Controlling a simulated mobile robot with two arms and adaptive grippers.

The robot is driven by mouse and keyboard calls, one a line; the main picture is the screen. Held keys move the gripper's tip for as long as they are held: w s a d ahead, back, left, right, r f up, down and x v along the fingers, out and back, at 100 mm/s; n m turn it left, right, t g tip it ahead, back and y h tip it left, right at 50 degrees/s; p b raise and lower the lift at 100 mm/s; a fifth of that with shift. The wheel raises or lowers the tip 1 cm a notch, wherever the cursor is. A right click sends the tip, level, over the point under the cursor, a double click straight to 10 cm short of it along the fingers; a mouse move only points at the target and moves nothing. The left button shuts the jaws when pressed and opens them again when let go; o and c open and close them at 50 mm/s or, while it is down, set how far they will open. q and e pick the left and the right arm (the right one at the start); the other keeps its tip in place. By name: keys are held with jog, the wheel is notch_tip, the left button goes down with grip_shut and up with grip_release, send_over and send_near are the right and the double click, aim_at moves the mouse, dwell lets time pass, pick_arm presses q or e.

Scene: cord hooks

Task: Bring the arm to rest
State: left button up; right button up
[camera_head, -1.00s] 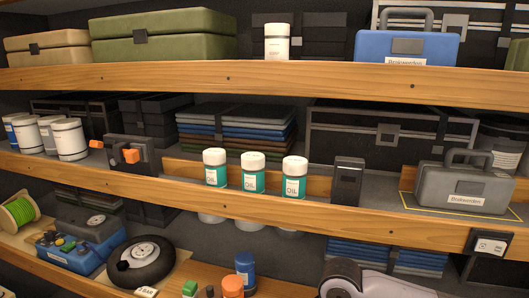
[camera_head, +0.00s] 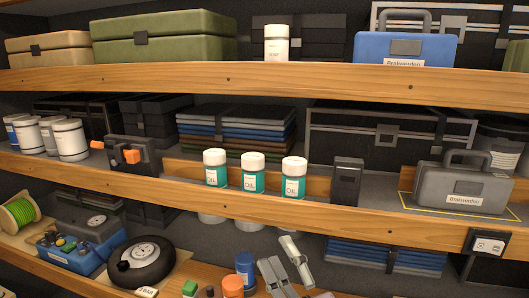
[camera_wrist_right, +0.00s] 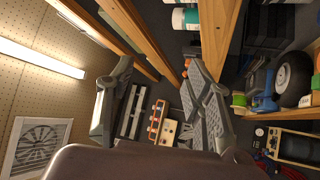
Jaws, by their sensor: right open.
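My right gripper (camera_head: 276,254) shows at the bottom of the head view, just right of the orange-lidded container (camera_head: 232,284). Its two grey fingers point up and stand apart, with nothing between them. In the right wrist view the open gripper (camera_wrist_right: 157,66) also shows empty, one finger on each side. The rest of my right arm is below the head view's edge. My left gripper is in neither view.
The middle shelf's wooden edge (camera_head: 225,202) runs above my gripper. On that shelf stand oil bottles (camera_head: 252,175), a black upright device (camera_head: 347,183) and a grey case (camera_head: 463,190). A wheel (camera_head: 140,262) lies on the lower shelf at left.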

jog(key=s+d+f+m+g+h, duration=0.2)
jog(key=d+f+m+g+h, duration=0.4)
jog(key=f, duration=0.5)
jog(key=s+d+f+m+g+h, duration=0.1)
jog(key=s+d+f+m+h, duration=0.25)
jog(key=d+f+m, duration=0.55)
jog(key=s+d+f+m+g, duration=0.1)
jog(key=s+f+m+g, duration=0.1)
jog(key=s+f+g, duration=0.45)
jog(key=s+d+f+m+g, duration=0.25)
jog(key=s+f, duration=0.45)
jog(key=s, duration=0.5)
notch_tip(320, 180, down, 26)
jog(key=a+n+g, duration=0.1)
jog(key=g, duration=0.1)
jog(key=s+d+f+h, duration=0.1)
jog(key=s+d+f, duration=0.2)
jog(key=s+f, duration=1.3)
jog(key=shift+s+g, duration=0.4)
jog(key=shift+s, duration=0.15)
jog(key=shift+n, duration=0.25)
